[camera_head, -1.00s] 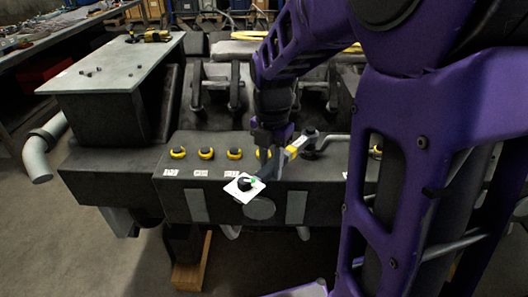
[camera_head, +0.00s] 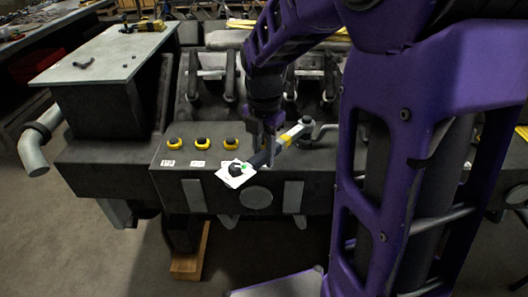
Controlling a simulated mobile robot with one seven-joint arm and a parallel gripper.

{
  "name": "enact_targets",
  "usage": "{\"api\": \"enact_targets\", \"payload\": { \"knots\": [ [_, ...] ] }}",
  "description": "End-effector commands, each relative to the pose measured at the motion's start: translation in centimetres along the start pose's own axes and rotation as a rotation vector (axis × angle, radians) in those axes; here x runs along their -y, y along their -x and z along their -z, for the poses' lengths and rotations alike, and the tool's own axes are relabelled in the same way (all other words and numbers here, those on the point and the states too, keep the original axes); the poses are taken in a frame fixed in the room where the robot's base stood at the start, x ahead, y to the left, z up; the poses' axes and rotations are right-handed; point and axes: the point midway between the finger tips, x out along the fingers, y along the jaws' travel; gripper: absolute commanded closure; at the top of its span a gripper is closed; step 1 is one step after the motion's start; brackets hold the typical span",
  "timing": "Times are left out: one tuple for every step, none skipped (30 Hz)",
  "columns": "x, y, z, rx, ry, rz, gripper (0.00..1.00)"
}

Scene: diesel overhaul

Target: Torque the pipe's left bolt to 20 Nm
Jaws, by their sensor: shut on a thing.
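My gripper (camera_head: 268,150) is shut on a torque wrench (camera_head: 284,140) above the front of the engine block. The wrench has a dark handle, a yellow band and a grey head end pointing up and right. A white card-like piece with a dark knob (camera_head: 236,171) shows at its lower left end. A grey pipe (camera_head: 328,127) lies right of the wrench head, partly hidden by my arm. The wrench head is at or close to the pipe's left end; I cannot tell whether it sits on the left bolt, which I cannot make out.
Several yellow-ringed black knobs (camera_head: 203,143) with white labels line the engine's (camera_head: 110,160) front ledge. A bent grey pipe (camera_head: 33,150) sticks out at the left. My arm blocks the right side.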

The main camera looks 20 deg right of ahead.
Motion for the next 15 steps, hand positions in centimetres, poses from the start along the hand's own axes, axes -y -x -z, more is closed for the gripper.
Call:
{"api": "enact_targets", "payload": {
  "knots": [
    [-0.40,0.29,-0.21,0.008,-0.005,-0.008,1.00],
    [-0.49,0.29,-0.22,0.007,-0.010,-0.007,1.00],
    [-0.63,0.28,-0.24,0.007,-0.019,-0.007,1.00],
    [-0.73,0.27,-0.26,0.007,-0.027,-0.007,1.00],
    [-0.81,0.27,-0.27,0.007,-0.032,-0.007,1.00],
    [-0.91,0.26,-0.29,0.007,-0.038,-0.007,1.00],
    [-0.95,0.26,-0.30,0.007,-0.042,-0.008,1.00],
    [-0.97,0.25,-0.30,0.007,-0.044,-0.008,1.00],
    [-0.97,0.24,-0.31,0.007,-0.045,-0.008,1.00],
    [-0.96,0.23,-0.31,0.007,-0.045,-0.008,1.00],
    [-0.96,0.23,-0.31,0.007,-0.044,-0.008,1.00],
    [-0.95,0.23,-0.31,0.007,-0.044,-0.008,1.00],
    [-0.95,0.23,-0.31,0.008,-0.044,-0.008,1.00],
    [-0.95,0.23,-0.31,0.007,-0.044,-0.008,1.00],
    [-0.95,0.23,-0.31,0.007,-0.045,-0.008,1.00]
  ]
}}
